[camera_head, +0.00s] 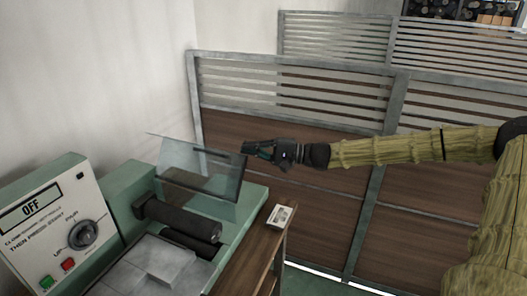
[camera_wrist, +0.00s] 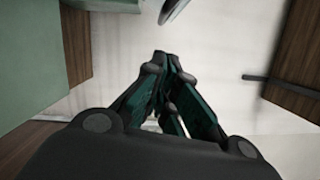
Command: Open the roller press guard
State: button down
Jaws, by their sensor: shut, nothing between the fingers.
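The roller press guard (camera_head: 200,172) is a clear, tilted panel standing raised above the black rollers (camera_head: 183,220) of the green press in the head view. My gripper (camera_head: 247,153) is shut and empty, with its fingertips close to the guard's upper right corner. I cannot tell whether they touch it. In the wrist view my closed fingers (camera_wrist: 160,62) point away from the camera with nothing between them. A small part of a grey curved edge shows beyond the fingertips at the top of that view.
A control box (camera_head: 55,225) reading OFF, with a knob and green and red buttons, stands at the left. A metal tray (camera_head: 150,268) lies before the rollers. A small white card (camera_head: 280,215) lies on the wooden edge. A slatted partition (camera_head: 290,90) stands behind my arm.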

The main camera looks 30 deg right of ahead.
jog(key=shift+v, duration=2.2)
